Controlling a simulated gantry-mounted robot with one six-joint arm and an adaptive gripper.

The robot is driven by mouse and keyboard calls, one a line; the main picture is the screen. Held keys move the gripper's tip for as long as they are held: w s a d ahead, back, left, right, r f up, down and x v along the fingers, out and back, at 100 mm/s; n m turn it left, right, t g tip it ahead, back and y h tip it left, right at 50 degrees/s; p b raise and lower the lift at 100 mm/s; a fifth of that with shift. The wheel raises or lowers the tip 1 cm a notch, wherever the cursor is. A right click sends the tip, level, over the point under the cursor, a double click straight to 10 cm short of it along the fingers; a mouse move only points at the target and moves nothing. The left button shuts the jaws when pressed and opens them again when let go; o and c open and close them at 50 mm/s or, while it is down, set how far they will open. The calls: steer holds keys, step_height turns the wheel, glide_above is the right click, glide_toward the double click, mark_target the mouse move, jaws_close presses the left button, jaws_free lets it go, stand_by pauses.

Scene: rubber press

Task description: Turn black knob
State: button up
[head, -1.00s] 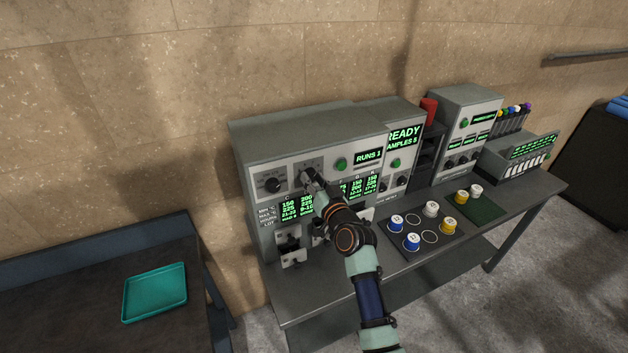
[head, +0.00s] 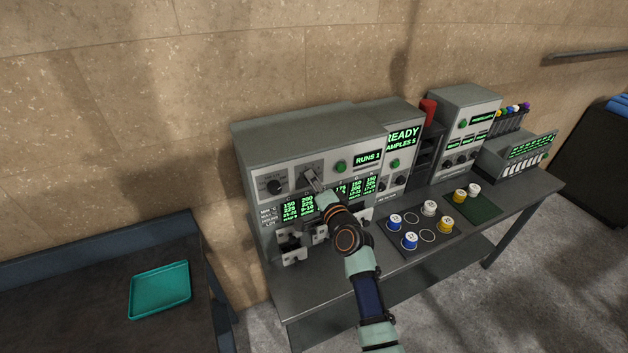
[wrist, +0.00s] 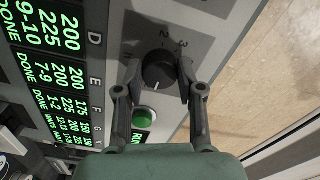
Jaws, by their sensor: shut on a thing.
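The black knob (wrist: 159,72) sits on the machine's upper panel, with a white pointer mark and printed numbers around it, among them 2 and 3. My gripper (wrist: 160,78) is at the panel with one finger on each side of the knob, shut on it. In the head view my gripper (head: 313,181) reaches up to the panel and hides most of this knob. A second black knob (head: 274,186) stands free on the panel to the left.
A green button (head: 340,167) is right beside the gripped knob and shows close to my fingers in the wrist view (wrist: 144,116). Screens (head: 369,158) line the machine. Cups in a dark tray (head: 408,230) stand on the bench. A teal tray (head: 160,289) lies on the left table.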

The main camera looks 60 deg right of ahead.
steer(key=shift+m, duration=0.8)
steer(key=shift+p, duration=0.3)
steer(key=o, duration=1.1)
steer(key=shift+o, duration=0.2)
